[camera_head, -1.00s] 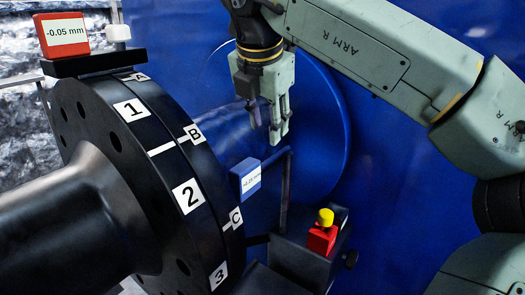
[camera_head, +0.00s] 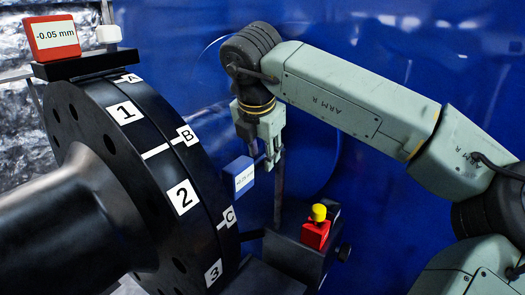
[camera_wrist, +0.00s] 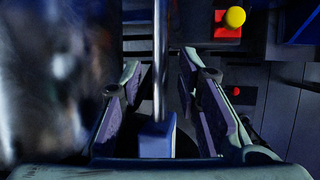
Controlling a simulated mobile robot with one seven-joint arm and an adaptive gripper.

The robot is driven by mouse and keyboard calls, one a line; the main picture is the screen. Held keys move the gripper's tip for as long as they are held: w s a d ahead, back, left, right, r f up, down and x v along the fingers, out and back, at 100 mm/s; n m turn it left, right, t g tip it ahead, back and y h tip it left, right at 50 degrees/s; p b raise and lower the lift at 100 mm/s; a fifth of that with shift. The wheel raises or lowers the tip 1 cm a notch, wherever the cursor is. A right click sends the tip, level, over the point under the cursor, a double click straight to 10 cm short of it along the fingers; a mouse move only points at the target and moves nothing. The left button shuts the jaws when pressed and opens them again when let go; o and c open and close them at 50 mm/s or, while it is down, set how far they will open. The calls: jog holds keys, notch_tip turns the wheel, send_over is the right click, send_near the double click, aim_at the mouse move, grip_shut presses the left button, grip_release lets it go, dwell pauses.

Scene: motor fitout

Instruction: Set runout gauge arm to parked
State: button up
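The runout gauge, a blue box (camera_head: 239,176) with a white reading label, sits on an arm carried by a dark upright post (camera_head: 278,190) beside the flanged coupling. My gripper (camera_head: 271,155) points down at the top of the post, just right of the blue box. In the wrist view, my gripper (camera_wrist: 158,80) is open, with one finger on each side of a grey rod (camera_wrist: 160,50) and a blue block (camera_wrist: 157,137). I see gaps on both sides and cannot tell any contact. The fingers partly hide the gauge arm in the head view.
The black coupling (camera_head: 75,120) with numbered and lettered labels fills the left. A red gauge (camera_head: 53,38) reading -0.05 mm stands on top. A red block with a yellow knob (camera_head: 318,212) sits on the dark base (camera_head: 290,255). A blue wall is behind.

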grip_shut()
dwell(0.6)
